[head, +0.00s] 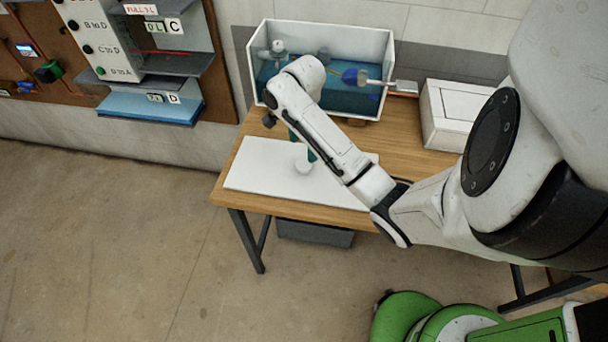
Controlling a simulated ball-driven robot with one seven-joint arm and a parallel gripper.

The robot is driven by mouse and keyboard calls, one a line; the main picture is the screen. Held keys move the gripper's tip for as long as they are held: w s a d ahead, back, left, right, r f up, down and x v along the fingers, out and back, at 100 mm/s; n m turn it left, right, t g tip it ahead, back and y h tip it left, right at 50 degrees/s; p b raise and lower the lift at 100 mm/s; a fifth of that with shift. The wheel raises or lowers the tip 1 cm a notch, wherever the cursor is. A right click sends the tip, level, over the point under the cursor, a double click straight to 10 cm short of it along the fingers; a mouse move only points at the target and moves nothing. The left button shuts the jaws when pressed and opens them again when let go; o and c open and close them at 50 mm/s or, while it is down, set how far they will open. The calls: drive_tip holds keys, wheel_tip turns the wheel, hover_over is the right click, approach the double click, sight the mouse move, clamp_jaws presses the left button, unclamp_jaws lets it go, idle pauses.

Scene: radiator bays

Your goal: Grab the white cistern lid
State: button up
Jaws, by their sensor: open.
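The white cistern lid (250,172) lies flat on the front of the wooden bench. It is a thin slab with a small pale round knob (303,167) standing on it. My gripper (302,147) is open above the lid, close to the knob. Its teal fingers show partly behind my forearm, one to the left of the knob and one by its right side. I cannot tell whether they touch the knob. My arm hides the right part of the lid. The open white cistern (258,88) stands behind it, holding blue water.
A blue float (350,76) and other fittings sit inside the cistern. A white box (455,112) stands on the bench at right. A dark grey bin (315,234) is beneath the bench. A board with shelves (150,108) hangs on the left wall. The floor at left is clear.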

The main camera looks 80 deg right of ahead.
sight(304, 163)
drive_tip(key=shift+f+b, duration=0.35)
drive_tip(key=shift+f, duration=0.55)
drive_tip(key=shift+f+p, duration=0.4)
drive_tip(key=shift+f, duration=2.15)
drive_tip(key=shift+c, duration=0.3)
clamp_jaws()
